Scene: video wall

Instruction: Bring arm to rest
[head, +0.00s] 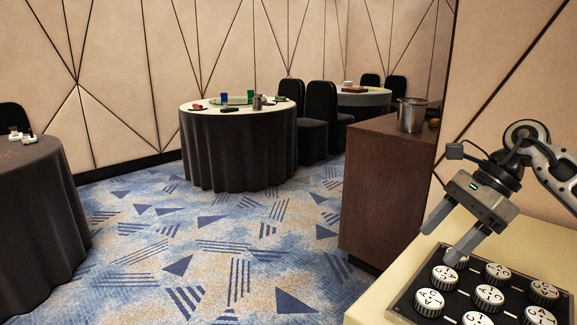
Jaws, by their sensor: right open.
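My right arm comes in from the right edge of the head view. My left arm and gripper are not in view.
The panel lies on a cream counter (376,308). A brown wooden cabinet (385,190) with a metal pot (411,115) stands behind. Round draped tables (240,150) and (38,215) stand on blue patterned carpet (200,250). The carpet between them is clear.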

